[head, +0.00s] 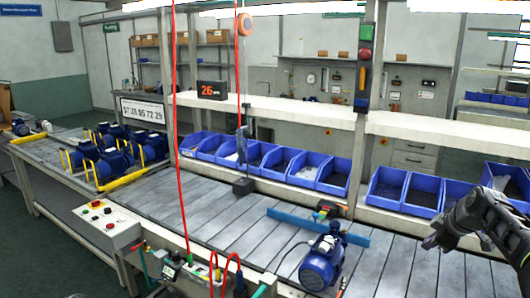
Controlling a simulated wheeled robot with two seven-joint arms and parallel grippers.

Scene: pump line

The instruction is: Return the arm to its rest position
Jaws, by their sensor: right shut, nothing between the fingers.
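My right gripper (432,241) is at the right side of the head view, its dark arm coming in from the right edge. It is shut and empty, held above the slatted bench (215,222), in front of the blue bins. A blue pump (323,262) stands on the bench to the left of the gripper, clear of it. My left gripper is not in view.
Blue bins (403,188) line the back of the bench under a white shelf (440,130). A blue bar (290,219) lies behind the pump. Several blue pumps (104,160) stand at left. A control box (105,223) sits at the front. A red hose (178,120) hangs down.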

